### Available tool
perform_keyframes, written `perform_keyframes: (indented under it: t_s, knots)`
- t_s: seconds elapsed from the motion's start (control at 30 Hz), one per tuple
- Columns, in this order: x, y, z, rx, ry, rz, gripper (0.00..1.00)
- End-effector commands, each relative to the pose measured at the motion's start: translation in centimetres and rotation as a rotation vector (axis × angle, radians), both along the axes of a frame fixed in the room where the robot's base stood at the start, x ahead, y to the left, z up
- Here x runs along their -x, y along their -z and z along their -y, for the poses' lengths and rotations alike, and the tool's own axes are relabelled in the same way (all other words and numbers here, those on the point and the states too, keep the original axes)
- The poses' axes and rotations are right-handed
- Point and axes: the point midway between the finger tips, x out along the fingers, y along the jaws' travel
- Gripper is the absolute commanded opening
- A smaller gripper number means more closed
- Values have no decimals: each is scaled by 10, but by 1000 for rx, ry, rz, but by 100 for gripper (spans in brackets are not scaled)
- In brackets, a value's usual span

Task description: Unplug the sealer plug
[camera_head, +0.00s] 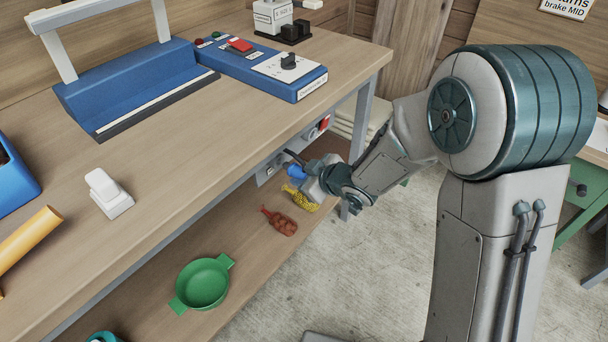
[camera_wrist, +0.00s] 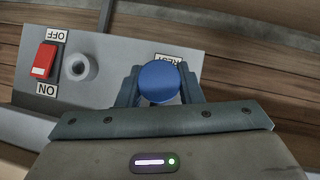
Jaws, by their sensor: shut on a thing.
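My gripper (camera_head: 304,179) is at the grey panel (camera_head: 266,172) under the front edge of the bench top. It is shut on a round blue plug (camera_head: 295,172). In the wrist view the blue plug (camera_wrist: 160,82) sits between the two fingers, in front of the panel (camera_wrist: 112,62), and partly covers an upside-down label (camera_wrist: 167,59). Whether its far end is seated in the panel is hidden. A dark cable (camera_head: 294,158) shows near the plug in the head view. The blue sealer (camera_head: 135,85) with its control box (camera_head: 262,72) stands on the bench.
A red ON/OFF switch (camera_wrist: 44,60) and a round grey fitting (camera_wrist: 79,67) are left of the plug in the wrist view. On the lower shelf are a yellow item (camera_head: 300,199), a red-brown item (camera_head: 280,221) and a green pan (camera_head: 203,284). Floor at right is open.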

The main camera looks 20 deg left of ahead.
Motion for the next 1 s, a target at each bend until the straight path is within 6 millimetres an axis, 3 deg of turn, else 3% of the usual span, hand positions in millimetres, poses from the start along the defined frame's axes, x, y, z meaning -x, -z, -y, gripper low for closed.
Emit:
perform_keyframes:
  t_s: [1.0]
  knots:
    - [-4, 0, -12, -1, -1, 0, 0]
